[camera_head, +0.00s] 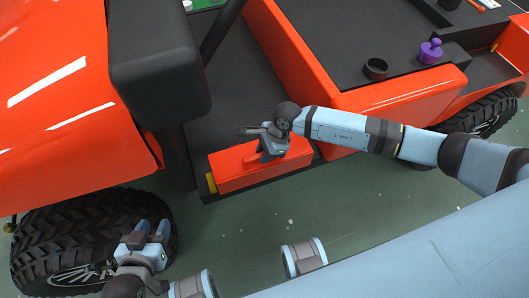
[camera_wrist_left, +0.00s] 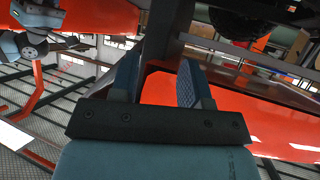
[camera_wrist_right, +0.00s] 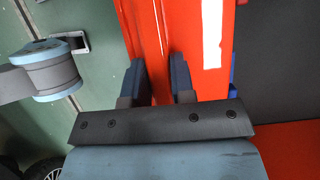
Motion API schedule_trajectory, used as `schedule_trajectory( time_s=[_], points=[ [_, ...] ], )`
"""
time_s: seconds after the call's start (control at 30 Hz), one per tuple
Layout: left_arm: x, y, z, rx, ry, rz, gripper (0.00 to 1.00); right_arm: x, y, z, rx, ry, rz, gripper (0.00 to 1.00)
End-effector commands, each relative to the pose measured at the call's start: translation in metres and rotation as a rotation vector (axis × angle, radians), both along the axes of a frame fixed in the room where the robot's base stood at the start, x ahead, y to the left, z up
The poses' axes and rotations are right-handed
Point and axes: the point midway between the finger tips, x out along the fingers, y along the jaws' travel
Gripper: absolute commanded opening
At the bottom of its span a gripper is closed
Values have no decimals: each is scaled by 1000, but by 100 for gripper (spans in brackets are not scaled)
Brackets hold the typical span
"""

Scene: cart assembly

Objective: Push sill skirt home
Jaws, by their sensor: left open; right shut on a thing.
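The sill skirt (camera_head: 232,178) is an orange bar at the dark sill, low in the cart's door opening. A yellow tab (camera_head: 211,184) shows at its left end. My right gripper (camera_head: 262,151) is over the skirt's upper side, shut on an orange part of it. In the right wrist view, orange surface (camera_wrist_right: 185,40) runs up between and beyond the two fingers (camera_wrist_right: 157,80). The fingers hide the exact contact, and I cannot tell whether the skirt sits flush. My left gripper (camera_head: 148,232) is open and empty beside the front wheel, apart from the skirt.
The front tyre (camera_head: 60,235) and orange fender are at the left, with a black seat (camera_head: 160,60) above. A black ring (camera_head: 376,69) and a purple knob (camera_head: 430,51) stand on the dark bed at right. The green floor (camera_head: 240,240) before the sill is clear.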

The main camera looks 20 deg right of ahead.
Motion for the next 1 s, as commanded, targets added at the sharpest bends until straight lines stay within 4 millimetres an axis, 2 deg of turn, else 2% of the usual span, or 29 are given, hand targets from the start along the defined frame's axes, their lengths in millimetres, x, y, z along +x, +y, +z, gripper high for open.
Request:
schedule_trajectory(
  time_s=[0.27, 0.53, 0.77, 1.0],
  points=[
    [0, 1, -7, 1, 2, 2, 43, 0, 1, -4, 4, 0, 1, 0],
    [1, 0, -15, -15, -9, 0, 43, 1, 1, -27, 4, 0, 1, 0],
    [2, -5, -8, -42, -36, -7, 43, 1, 1, -44, 4, -1, 1, 0],
    [2, -5, -2, -44, -43, -9, 43, 1, 1, -43, 4, -2, 1, 0]
  ],
)
